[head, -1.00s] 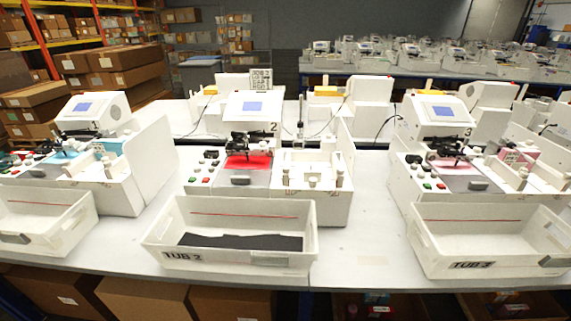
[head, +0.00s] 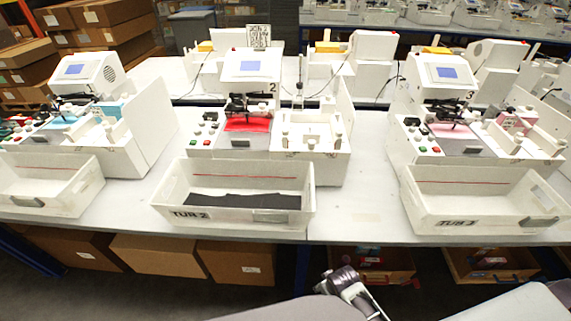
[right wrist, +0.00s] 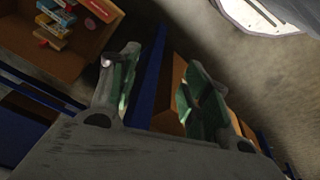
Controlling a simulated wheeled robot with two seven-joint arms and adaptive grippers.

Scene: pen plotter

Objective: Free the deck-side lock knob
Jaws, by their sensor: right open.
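Three plotter stations stand on the long table. The middle plotter, marked 2 (head: 250,63), has a tilted blue screen, a red pad (head: 246,124) and a white open deck (head: 305,150) on its right. Several small pale knobs stand on that deck, such as the front knob (head: 312,143); I cannot tell which one is the deck-side lock knob. My right gripper (head: 352,284) is low at the bottom centre, in front of the table edge and well away from the plotters. In the right wrist view its fingers (right wrist: 160,88) are apart and empty. My left gripper is not seen.
The white tub marked TUB 2 (head: 236,215) stands before the middle plotter with dark material inside. TUB 3 (head: 480,212) is to the right. Bare tabletop (head: 355,195) lies between them. Boxes (head: 235,260) sit below; a blue post (right wrist: 150,80) shows behind the fingers.

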